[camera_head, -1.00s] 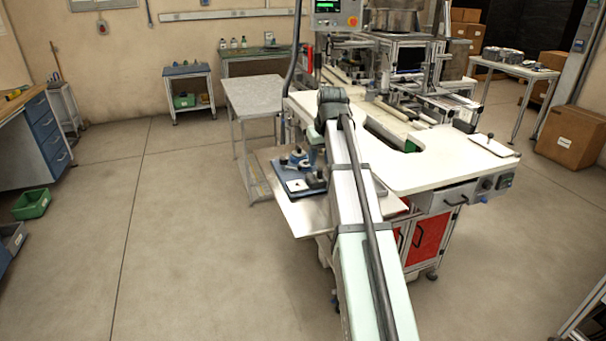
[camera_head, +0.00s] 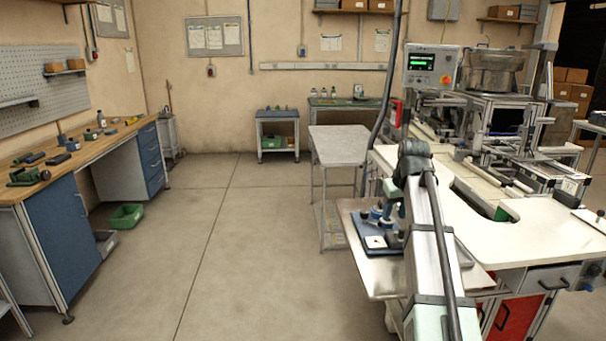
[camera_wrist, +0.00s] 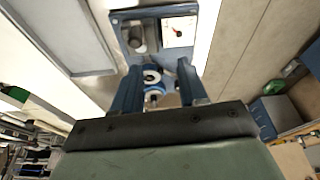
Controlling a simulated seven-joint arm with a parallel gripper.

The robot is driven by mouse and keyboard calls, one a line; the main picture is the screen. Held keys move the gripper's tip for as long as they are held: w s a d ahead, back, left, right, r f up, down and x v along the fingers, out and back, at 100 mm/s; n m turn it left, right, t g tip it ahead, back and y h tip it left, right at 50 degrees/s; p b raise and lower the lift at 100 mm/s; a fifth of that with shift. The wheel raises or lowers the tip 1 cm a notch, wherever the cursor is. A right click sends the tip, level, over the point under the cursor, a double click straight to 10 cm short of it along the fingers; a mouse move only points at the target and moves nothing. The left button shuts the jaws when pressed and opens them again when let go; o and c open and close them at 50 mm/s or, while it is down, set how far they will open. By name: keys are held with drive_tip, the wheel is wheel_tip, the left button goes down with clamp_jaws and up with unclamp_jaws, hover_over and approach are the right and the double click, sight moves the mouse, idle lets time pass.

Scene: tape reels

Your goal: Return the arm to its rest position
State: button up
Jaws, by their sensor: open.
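My arm (camera_head: 431,230) reaches from the bottom edge of the head view over the front of the white-topped workbench. In the wrist view my gripper (camera_wrist: 158,82) is open, its two blue fingers apart. A small blue-and-white reel-like part (camera_wrist: 151,75) shows in the gap between them, with no finger visibly closed on it. In the head view the blue plate (camera_head: 371,243) lies on a small side shelf, partly hidden by my arm.
The white workbench (camera_head: 532,235) with machinery stands at right. A grey side table (camera_head: 341,146) stands behind the shelf. A wooden-topped bench (camera_head: 80,155) stands at left, with a green bin (camera_head: 126,216) on the floor. The floor (camera_head: 235,240) between is clear.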

drive_tip(key=s+a+f+n+g+y, duration=0.1)
drive_tip(key=s+a+f, duration=0.3)
drive_tip(key=a+f, duration=0.55)
drive_tip(key=s+a+f+n+g+y, duration=0.15)
drive_tip(key=s+a+f, duration=0.25)
drive_tip(key=a+f, duration=0.55)
drive_tip(key=s+d+f+m+g+h, duration=0.1)
drive_tip(key=s+f, duration=0.5)
drive_tip(key=f, duration=0.5)
drive_tip(key=s+d+f+m+g, duration=0.1)
drive_tip(key=s+f+g, duration=0.1)
drive_tip(key=s+f, duration=0.7)
drive_tip(key=s+f+g+h, duration=0.1)
drive_tip(key=s+f, duration=0.3)
drive_tip(key=f, duration=0.9)
drive_tip(key=s+f+g, duration=0.1)
drive_tip(key=s+f, duration=0.3)
drive_tip(key=s, duration=0.4)
drive_tip(key=s+d+f+m+g, duration=0.1)
drive_tip(key=s+f, duration=0.4)
drive_tip(key=s, duration=0.3)
drive_tip(key=s+d+f+g, duration=0.1)
drive_tip(key=s+f, duration=0.4)
drive_tip(key=s, duration=0.3)
drive_tip(key=shift+g+h, duration=0.35)
drive_tip(key=shift+s+d+m, duration=0.1)
drive_tip(key=shift+m, duration=0.15)
